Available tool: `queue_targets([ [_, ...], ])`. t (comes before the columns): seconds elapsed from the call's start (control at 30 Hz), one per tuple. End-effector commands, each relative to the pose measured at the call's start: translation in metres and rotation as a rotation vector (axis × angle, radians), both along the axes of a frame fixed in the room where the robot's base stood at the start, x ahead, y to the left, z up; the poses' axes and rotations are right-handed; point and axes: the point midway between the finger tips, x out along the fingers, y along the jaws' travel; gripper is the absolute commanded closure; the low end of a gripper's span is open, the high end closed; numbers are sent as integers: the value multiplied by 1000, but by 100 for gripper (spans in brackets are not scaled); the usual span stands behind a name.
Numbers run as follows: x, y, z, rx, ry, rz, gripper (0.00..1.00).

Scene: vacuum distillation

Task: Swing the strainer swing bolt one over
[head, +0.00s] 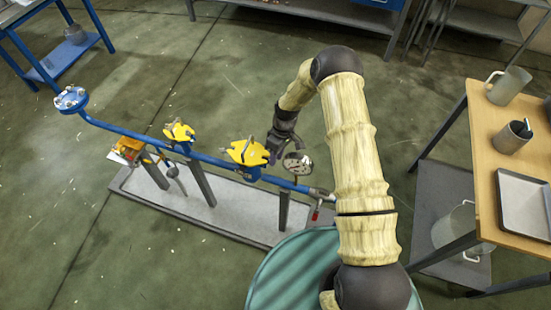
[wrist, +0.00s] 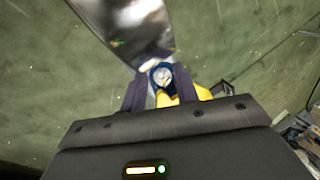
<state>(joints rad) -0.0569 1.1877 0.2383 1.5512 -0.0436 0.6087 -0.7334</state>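A blue round flanged body (head: 70,99) with several small metal parts on its top sits at the far left end of the blue pipe. It looks like the strainer, but single swing bolts are too small to tell apart. My gripper (head: 275,152) is far to its right, close to the right yellow valve part (head: 247,151) and the round gauge (head: 298,163). In the wrist view my gripper's two dark fingers (wrist: 161,92) stand apart with nothing held between them. A round white dial with a blue surround (wrist: 161,75) shows beyond the gap, with yellow behind it.
The blue pipe (head: 117,131) runs on posts over a grey base plate (head: 235,206). A second yellow valve part (head: 179,131) and an orange box (head: 127,148) are along it. A wooden table (head: 487,150) stands right.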

Motion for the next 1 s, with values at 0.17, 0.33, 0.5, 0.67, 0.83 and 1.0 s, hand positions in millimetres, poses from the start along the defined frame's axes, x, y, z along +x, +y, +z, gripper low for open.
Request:
queue_targets([
  [0.17,-4,3,-18,-1,1,0,70],
  [0.33,-5,4,-23,0,-1,0,70],
  [0.5,-5,4,-22,0,-1,0,72],
  [0.67,-5,4,-22,0,-1,0,100],
  [0.83,-4,5,-22,-10,2,1,100],
  [1.0,-3,8,-22,-69,24,4,100],
])
